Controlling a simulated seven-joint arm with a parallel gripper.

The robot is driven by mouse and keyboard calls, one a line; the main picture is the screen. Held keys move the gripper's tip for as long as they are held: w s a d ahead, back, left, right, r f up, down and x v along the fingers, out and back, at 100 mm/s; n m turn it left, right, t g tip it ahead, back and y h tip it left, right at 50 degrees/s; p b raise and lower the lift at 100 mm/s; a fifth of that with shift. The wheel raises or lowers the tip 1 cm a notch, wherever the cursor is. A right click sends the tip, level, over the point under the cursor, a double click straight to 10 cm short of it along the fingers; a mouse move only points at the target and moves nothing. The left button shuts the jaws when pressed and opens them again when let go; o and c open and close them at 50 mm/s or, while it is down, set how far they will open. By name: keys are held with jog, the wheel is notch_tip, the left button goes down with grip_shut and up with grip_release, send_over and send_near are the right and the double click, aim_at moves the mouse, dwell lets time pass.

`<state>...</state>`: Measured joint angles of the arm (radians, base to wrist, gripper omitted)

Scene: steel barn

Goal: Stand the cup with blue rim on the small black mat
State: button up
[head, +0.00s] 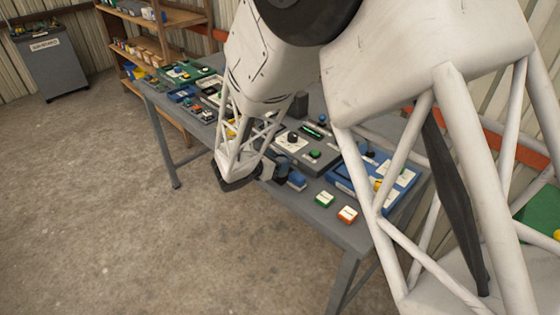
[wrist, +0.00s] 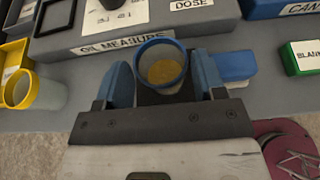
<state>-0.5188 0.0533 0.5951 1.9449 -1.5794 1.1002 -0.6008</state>
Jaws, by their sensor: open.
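The cup with blue rim (wrist: 162,70) shows in the wrist view, seen from above, with something yellow-brown inside. It is between the two blue fingers of my gripper (wrist: 163,78), which is open around it. I cannot tell whether either finger touches the cup. A dark patch (wrist: 150,98) shows just below the cup between the fingers; I cannot tell if it is the small black mat. In the head view my gripper (head: 280,173) is low at the bench's front edge, and the cup cannot be made out there.
A grey "OIL MEASURE" box (wrist: 100,36) stands behind the cup. A yellow-rimmed cup (wrist: 20,90) is at left. A blue block (wrist: 236,66) is beside the right finger, and a green box (wrist: 302,57) is farther right. The bench (head: 300,210) has several panels along its back.

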jog(key=v, duration=0.9)
jog(key=shift+s+a, duration=0.25)
jog(key=shift+r, duration=0.1)
dwell(0.5)
jog(key=s+d+r+m+g+y, duration=0.1)
jog(key=s+d+r+m+g, duration=0.2)
jog(key=s+d+r+m, duration=0.5)
jog(key=s+d+r+m+g, duration=0.3)
jog(key=d+m+g, duration=0.1)
jog(key=d, duration=0.7)
jog(key=s+d+r+m+y, duration=0.2)
jog(key=s+m, duration=0.3)
jog(key=s, duration=0.1)
jog(key=s+d+r+m+y, duration=0.2)
jog(key=s+d+m+y, duration=0.1)
jog(key=s+m, duration=0.2)
jog(key=s+d+r+m+y, duration=0.2)
jog(key=s+m, duration=0.3)
jog(key=s, duration=0.3)
jog(key=shift+d+r+y, duration=0.15)
jog(key=shift+r+y, duration=0.1)
jog(key=shift+y, duration=0.45)
jog(key=shift+s, duration=0.15)
